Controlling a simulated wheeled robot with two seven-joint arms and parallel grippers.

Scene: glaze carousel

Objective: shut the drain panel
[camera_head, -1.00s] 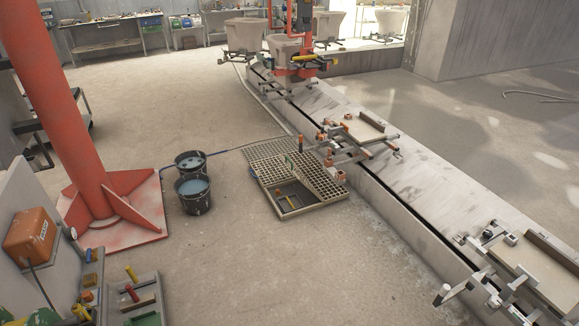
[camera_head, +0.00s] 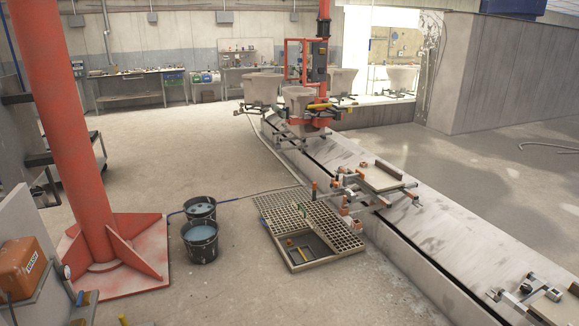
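The drain panel (camera_head: 328,224) is a beige grating lying over the right part of a framed floor drain. The drain opening (camera_head: 312,248) at its front left is uncovered and dark, with small yellow and reddish items inside. More grating (camera_head: 278,203) covers the floor at the back left of the opening. The drain sits beside the long concrete track. Neither of my grippers shows in the head view.
Two black buckets (camera_head: 201,242) of bluish liquid stand left of the drain. A red column (camera_head: 62,120) on a wide base (camera_head: 140,252) stands at left. A concrete track (camera_head: 440,245) with metal carriers (camera_head: 375,187) runs along the right. The floor before the drain is clear.

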